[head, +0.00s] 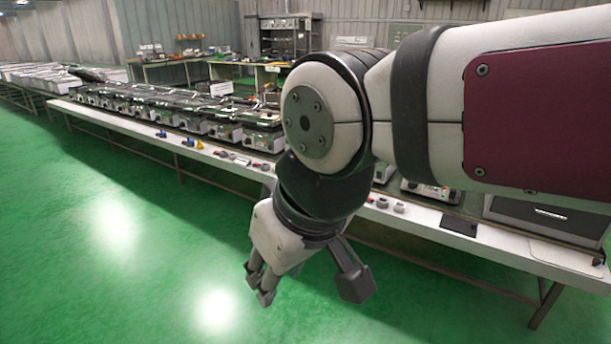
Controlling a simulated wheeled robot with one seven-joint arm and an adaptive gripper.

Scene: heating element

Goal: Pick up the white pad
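A pale, off-white flat pad (567,256) with rounded corners lies at the right end of the long bench, near its front edge. My gripper (308,286) hangs in front of the bench, over the green floor, well to the left of the pad and apart from it. Its fingers point down and are spread wide, with nothing seen between them. My arm hides the middle of the bench but not the pad.
The long white bench (130,123) carries a row of grey-and-black devices (190,121). Small coloured parts lie along its front edge. A black flat pad (459,227) lies left of the white pad, and a dark box (545,216) stands behind it. The green floor (110,250) in front is clear.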

